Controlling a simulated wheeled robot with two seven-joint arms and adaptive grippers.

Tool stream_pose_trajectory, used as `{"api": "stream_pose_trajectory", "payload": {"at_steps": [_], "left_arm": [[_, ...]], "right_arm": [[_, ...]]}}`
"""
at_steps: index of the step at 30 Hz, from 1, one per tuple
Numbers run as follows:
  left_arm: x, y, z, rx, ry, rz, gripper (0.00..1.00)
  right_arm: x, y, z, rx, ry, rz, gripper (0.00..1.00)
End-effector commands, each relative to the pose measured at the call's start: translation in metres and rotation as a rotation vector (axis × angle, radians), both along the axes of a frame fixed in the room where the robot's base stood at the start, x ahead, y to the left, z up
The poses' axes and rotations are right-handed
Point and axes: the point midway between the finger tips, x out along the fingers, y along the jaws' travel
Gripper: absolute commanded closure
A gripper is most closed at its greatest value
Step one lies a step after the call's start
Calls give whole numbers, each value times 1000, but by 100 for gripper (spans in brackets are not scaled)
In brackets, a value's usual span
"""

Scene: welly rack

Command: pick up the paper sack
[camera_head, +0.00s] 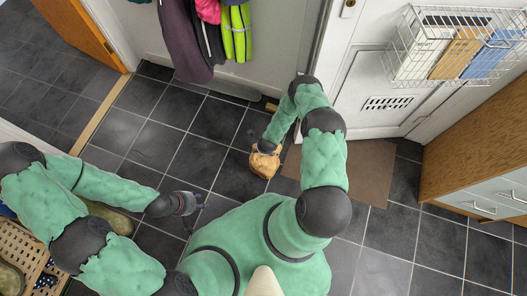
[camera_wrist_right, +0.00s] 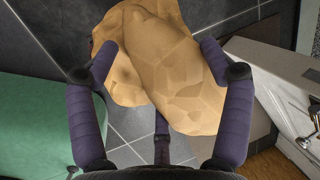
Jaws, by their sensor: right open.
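The paper sack (camera_head: 264,164) is tan and crumpled, and sits low by the dark tiled floor in the middle of the head view. In the right wrist view the sack (camera_wrist_right: 175,65) fills the top middle. My right gripper (camera_wrist_right: 158,55) is open, with one finger on each side of the sack's near part; I cannot tell whether they touch it. In the head view my right gripper (camera_head: 262,148) is mostly hidden by its own wrist, at the sack's far side. My left gripper (camera_head: 192,203) is over the floor to the left, apart from the sack; its jaw gap is unclear.
A brown doormat (camera_head: 365,175) lies right of the sack, before a white door (camera_head: 365,80) with a wire letter basket (camera_head: 405,45). Coats (camera_head: 185,40) hang at the back. A wooden cabinet (camera_head: 475,125) stands right. A slatted rack (camera_head: 30,235) with boots is lower left. Open tiles lie left of the sack.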

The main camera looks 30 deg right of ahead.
Motion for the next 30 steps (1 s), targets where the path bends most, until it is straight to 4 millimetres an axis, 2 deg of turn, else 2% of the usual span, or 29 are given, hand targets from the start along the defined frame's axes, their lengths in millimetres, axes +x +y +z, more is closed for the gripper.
{"api": "stream_pose_trajectory", "payload": {"at_steps": [8, 15, 16, 17, 30], "left_arm": [[0, 0, 0, 0, 0, 0, 60], [0, 0, 0, 0, 0, 0, 60], [0, 0, 0, 0, 0, 0, 60], [0, 0, 0, 0, 0, 0, 60], [0, 0, -1, 0, 0, 0, 60]], "right_arm": [[0, 0, -4, 0, 0, 0, 20], [0, 0, -4, 0, 0, 0, 88], [0, 0, -4, 0, 0, 0, 96], [0, 1, -4, 1, 0, 1, 100], [-1, 3, -5, 4, 3, 3, 100]]}}
